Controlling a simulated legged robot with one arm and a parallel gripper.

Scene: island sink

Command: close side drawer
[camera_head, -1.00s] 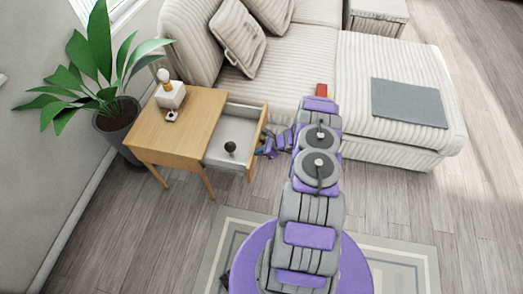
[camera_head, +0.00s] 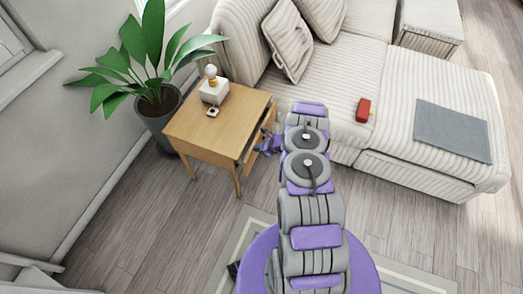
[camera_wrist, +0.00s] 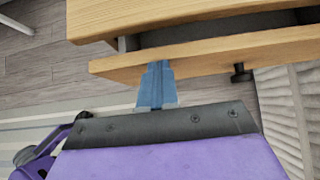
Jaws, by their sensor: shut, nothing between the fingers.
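The wooden side table (camera_head: 218,122) stands left of the sofa. In the wrist view the drawer front (camera_wrist: 215,51) is a wooden strip a little apart from the table body (camera_wrist: 150,20). A dark knob (camera_wrist: 241,73) sticks out of it. My gripper (camera_head: 262,147) is at the drawer front. In the wrist view its blue fingers (camera_wrist: 157,82) are shut and empty, with the tips at the drawer front, seemingly touching it.
A white lamp-like object (camera_head: 213,88) and a small item (camera_head: 213,112) stand on the table. A potted plant (camera_head: 158,105) is behind it at the left. The striped sofa (camera_head: 330,85) holds a red object (camera_head: 363,110) and a grey mat (camera_head: 452,131). Floor in front is clear.

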